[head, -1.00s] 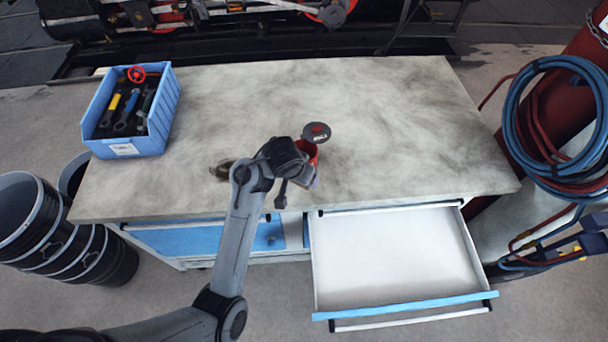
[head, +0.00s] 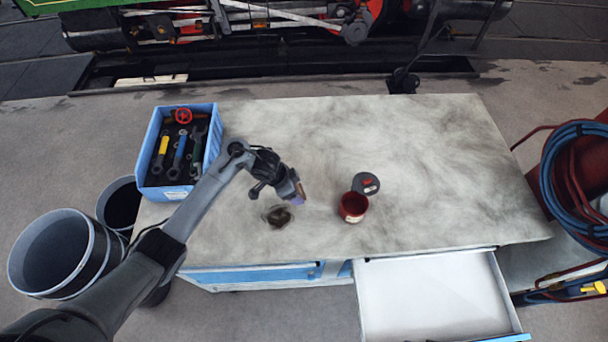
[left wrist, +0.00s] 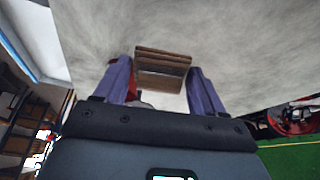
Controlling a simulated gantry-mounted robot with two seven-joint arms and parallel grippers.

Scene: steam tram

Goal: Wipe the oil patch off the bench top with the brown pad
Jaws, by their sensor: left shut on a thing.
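The oil patch (head: 278,216) is a small dark brown smear near the front edge of the pale, mottled bench top (head: 410,140). My left gripper (head: 299,194) is just behind and to the right of the patch, over the bench. In the left wrist view the brown pad (left wrist: 163,62) sits between the purple fingers of the left gripper (left wrist: 160,82), which is shut on it. The pad's underside is hidden, and I cannot tell whether it touches the bench. My right gripper is in neither view.
A red can (head: 353,208) stands right of the patch, with a dark round lid (head: 366,184) behind it. A blue tool bin (head: 209,165) stands at the bench's left. A drawer (head: 430,300) is open at the front right. The back and right of the bench are clear.

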